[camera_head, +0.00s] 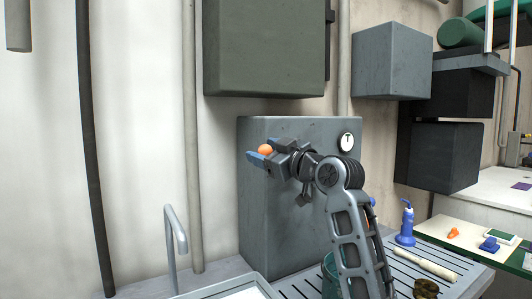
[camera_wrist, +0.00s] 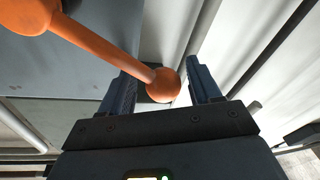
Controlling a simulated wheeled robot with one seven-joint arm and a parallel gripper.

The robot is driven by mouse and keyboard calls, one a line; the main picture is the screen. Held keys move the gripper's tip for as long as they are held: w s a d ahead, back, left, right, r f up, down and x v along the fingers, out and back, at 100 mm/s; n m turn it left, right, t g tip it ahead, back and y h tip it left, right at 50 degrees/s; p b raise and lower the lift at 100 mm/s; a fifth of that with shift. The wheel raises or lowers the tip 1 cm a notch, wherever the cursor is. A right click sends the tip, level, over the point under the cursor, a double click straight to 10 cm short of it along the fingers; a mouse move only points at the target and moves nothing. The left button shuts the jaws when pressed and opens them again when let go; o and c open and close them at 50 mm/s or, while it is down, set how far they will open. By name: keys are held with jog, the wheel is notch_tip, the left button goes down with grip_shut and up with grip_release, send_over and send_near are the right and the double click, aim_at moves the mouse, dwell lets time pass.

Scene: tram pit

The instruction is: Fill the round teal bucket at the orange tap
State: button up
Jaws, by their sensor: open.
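The orange tap's lever (camera_wrist: 110,48) runs from an orange hub at the upper left of the wrist view to a round knob (camera_wrist: 165,85). The knob is between the open fingers of my gripper (camera_wrist: 163,92), with a gap at least on the right. In the head view the orange knob (camera_head: 265,149) shows at my gripper (camera_head: 260,154), in front of the grey cabinet; the rest of the tap is hidden there. The teal bucket (camera_head: 329,277) stands on the slatted grey counter, mostly hidden behind my arm; its inside cannot be seen.
A grey bent pipe (camera_head: 175,232) rises beside a pale basin (camera_head: 235,293) at the lower left. A blue bottle (camera_head: 406,225), a pale rod (camera_head: 425,263) and a brass-coloured part (camera_head: 426,288) are on the right. Grey boxes (camera_head: 392,62) hang on the wall.

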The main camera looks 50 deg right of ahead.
jog(key=s+b, duration=0.1)
jog(key=s, duration=0.6)
jog(key=shift+s+a+f+b, duration=0.3)
jog(key=shift+s+a+f, duration=0.05)
jog(key=shift+a+f, duration=0.1)
dwell(6.8)
